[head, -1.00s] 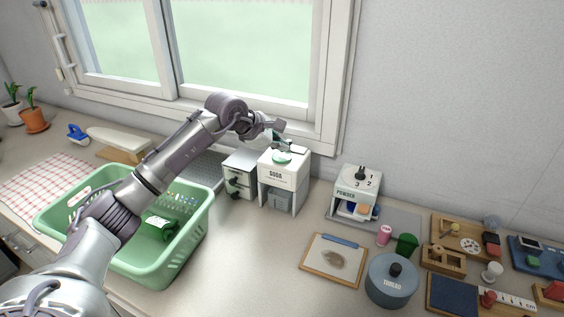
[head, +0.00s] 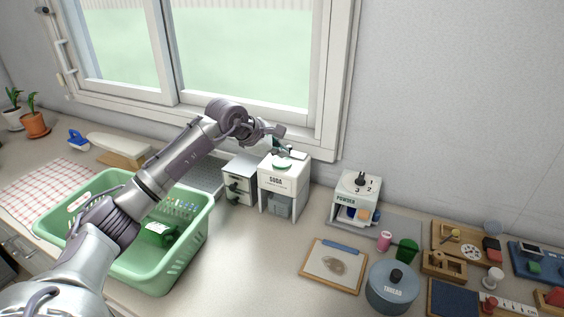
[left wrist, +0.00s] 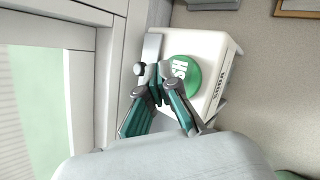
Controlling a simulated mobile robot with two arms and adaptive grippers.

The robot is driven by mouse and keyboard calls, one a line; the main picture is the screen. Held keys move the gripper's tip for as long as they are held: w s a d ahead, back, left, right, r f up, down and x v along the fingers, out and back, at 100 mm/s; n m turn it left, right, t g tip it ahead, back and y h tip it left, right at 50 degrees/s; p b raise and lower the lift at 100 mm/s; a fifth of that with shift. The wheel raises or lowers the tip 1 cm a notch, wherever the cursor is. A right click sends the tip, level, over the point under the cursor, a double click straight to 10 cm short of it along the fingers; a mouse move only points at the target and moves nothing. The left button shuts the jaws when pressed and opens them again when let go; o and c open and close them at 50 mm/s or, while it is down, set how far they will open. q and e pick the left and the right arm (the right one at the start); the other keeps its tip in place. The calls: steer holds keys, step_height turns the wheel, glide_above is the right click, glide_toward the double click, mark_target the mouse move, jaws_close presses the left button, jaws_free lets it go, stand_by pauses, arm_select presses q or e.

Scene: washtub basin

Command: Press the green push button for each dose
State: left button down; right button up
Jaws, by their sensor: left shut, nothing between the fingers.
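The white SODA dispenser (head: 275,184) stands on the counter below the window, with its round green push button (head: 281,166) on top. In the left wrist view the button (left wrist: 186,76) shows white letters, partly covered by a finger. My left gripper (head: 291,152) is shut and empty, above the back of the dispenser's top. In the left wrist view the fingertips of my left gripper (left wrist: 162,72) overlap the button's edge. I cannot tell whether they touch it. A grey cup (head: 278,205) sits in the dispenser's opening. My right gripper is not in view.
The window frame (head: 322,150) rises close behind the gripper. A small drawer unit (head: 240,180) stands left of the dispenser, and a POWDER dispenser (head: 357,190) stands to the right. A green basket (head: 180,270) is at left. The counter before the dispenser is clear.

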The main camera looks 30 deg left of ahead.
mark_target(280, 163)
arm_select(q)
steer(key=shift+f, duration=0.15)
steer(key=shift+f+b, duration=0.3)
steer(key=shift+b, duration=0.1)
steer(key=shift+f+b, duration=0.5)
steer(key=shift+f, duration=0.05)
stand_by(0.8)
steer(key=shift+r, duration=0.1)
stand_by(0.3)
steer(key=shift+r+p, duration=0.5)
steer(key=shift+r, duration=0.35)
steer(key=shift+r+p, duration=1.55)
steer(key=shift+r, duration=1)
